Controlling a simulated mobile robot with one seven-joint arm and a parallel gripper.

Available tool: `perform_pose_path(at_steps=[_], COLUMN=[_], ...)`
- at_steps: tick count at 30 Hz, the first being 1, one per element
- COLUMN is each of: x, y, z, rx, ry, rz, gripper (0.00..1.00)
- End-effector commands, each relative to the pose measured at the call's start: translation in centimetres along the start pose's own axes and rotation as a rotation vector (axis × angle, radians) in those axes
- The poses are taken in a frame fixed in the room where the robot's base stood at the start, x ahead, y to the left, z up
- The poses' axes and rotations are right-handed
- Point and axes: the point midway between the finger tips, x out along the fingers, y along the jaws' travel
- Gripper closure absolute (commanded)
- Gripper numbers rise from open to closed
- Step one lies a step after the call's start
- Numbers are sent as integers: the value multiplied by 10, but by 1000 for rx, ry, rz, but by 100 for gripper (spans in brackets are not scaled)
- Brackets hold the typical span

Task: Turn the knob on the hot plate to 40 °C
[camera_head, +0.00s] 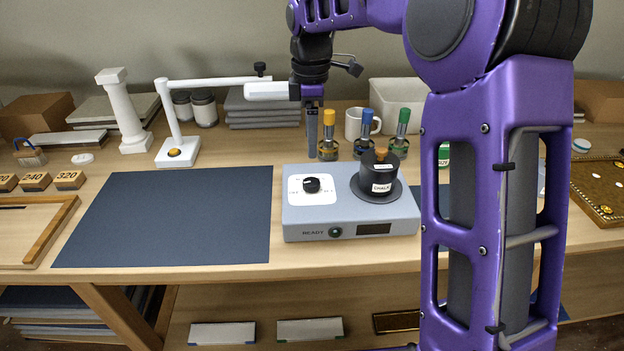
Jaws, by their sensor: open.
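The grey hot plate (403,216) stands at the front of the table, with READY, a green button and a dark display on its front face. Its black knob (312,185) sits on a white dial panel at the top left; the dial markings are too small to read. A black pot labelled CHALK (382,176) stands on the round heating disc at the right. My gripper (312,152) points down behind and above the knob, apart from it. It is open and empty, seen edge-on, so one finger hides the other.
Bottles with yellow, blue and green caps (328,140) and a white mug (353,122) stand close behind the hot plate. A white-armed lamp (178,150) is at the left. A dark mat (170,215) lies clear. My arm blocks the right side.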

Motion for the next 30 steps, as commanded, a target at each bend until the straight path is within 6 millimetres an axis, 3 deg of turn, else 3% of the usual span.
perform_pose_path(at_steps=[1,6,13,19,28,30], x=[15,52,92,106,108,108], y=[0,-1,0,0,0,0], z=[0,0,0,0,0,0], rx=[0,0,0,1,1,1], ry=[-1,-1,-1,-1,-1,0], rz=[-3,-3,-1,0,1,1], gripper=[22,22,22,22,22,33])
